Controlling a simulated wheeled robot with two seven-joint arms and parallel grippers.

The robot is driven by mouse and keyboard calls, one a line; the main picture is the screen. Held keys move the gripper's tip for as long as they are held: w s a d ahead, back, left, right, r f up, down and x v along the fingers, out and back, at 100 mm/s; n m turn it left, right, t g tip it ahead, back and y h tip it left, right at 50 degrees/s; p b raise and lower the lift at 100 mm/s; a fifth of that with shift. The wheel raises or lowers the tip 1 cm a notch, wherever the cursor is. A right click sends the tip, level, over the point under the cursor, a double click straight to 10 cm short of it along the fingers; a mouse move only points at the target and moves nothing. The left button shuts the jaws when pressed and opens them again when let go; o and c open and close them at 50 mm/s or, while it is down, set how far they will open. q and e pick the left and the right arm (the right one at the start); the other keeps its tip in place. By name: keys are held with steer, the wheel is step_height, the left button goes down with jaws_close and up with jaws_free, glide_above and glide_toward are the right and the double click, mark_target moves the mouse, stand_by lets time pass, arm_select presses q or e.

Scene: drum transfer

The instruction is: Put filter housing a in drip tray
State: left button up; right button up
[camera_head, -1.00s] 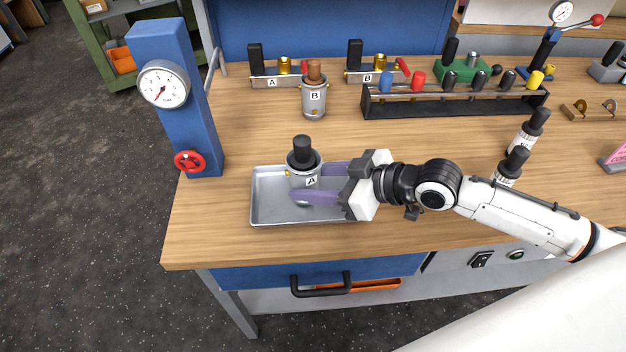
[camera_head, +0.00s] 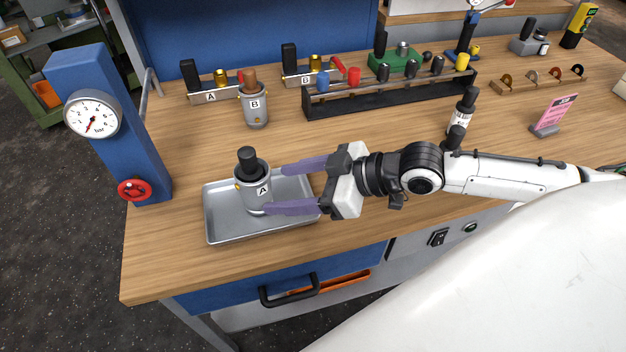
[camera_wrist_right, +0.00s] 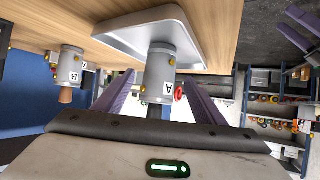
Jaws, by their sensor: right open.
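Filter housing A (camera_head: 256,193), a grey cylinder with a black top and an "A" label, stands upright in the drip tray (camera_head: 222,231). The drip tray is a shallow metal tray near the bench's front left. My right gripper (camera_head: 278,188) is open, its purple fingers to the right of the housing and pointing at it, with the lower fingertip close to its base. In the right wrist view, housing A (camera_wrist_right: 158,78) stands between the spread fingers (camera_wrist_right: 158,98) with the tray (camera_wrist_right: 190,30) beyond. My left gripper is not in view.
Filter housing B (camera_head: 254,108), with a brown top, stands behind the tray. A blue post with a gauge (camera_head: 95,115) and red valve wheel (camera_head: 134,190) stands left of the tray. A black rack (camera_head: 390,97) and dark bottles (camera_head: 464,108) are farther right.

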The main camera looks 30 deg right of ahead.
steer(key=p+v, duration=0.2)
steer(key=v, duration=0.4)
steer(key=shift+s+d, duration=0.1)
steer(key=shift+s, duration=0.05)
stand_by(0.3)
